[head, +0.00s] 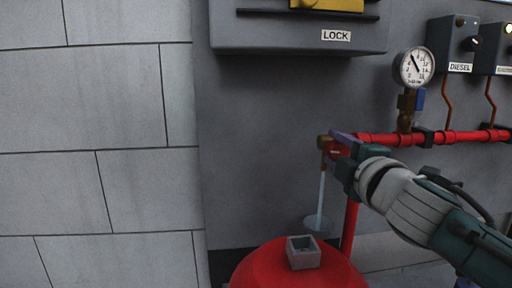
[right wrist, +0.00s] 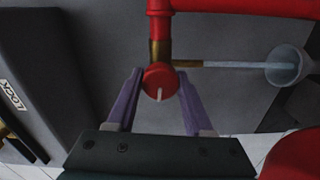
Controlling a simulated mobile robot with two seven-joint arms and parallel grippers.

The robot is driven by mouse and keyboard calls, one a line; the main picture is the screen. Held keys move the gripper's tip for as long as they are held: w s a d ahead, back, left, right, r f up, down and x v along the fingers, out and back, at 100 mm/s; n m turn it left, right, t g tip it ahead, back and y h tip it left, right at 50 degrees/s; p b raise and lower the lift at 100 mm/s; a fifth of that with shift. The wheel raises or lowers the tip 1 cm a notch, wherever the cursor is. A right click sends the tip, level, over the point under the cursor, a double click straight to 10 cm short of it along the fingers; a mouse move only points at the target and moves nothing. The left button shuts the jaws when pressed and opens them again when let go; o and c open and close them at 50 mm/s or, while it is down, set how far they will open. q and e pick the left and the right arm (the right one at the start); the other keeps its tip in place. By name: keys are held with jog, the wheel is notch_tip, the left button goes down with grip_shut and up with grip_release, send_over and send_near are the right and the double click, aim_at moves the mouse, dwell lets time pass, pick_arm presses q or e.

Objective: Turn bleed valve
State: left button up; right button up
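The bleed valve's round red knob (right wrist: 159,80), with a white mark on its face, shows in the right wrist view. It sits at the end of the red pipe, with a brass outlet beside it. In the head view the right gripper (head: 338,146) is at the valve and hides most of the knob. My left gripper is not in view.
A pressure gauge (head: 414,67) stands above the red pipe (head: 450,137). The diesel switch box (head: 453,44) is at the upper right. A grey box labelled LOCK (head: 295,38) juts out above. A red rounded body (head: 262,270) stands below. The wall at left is clear.

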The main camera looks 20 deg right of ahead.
jog(key=o, duration=0.4)
jog(key=shift+c, duration=0.2)
jog(key=shift+s, duration=0.1)
jog(key=v, duration=0.9)
jog(key=shift+s+a, duration=0.15)
jog(key=shift+s, duration=0.2)
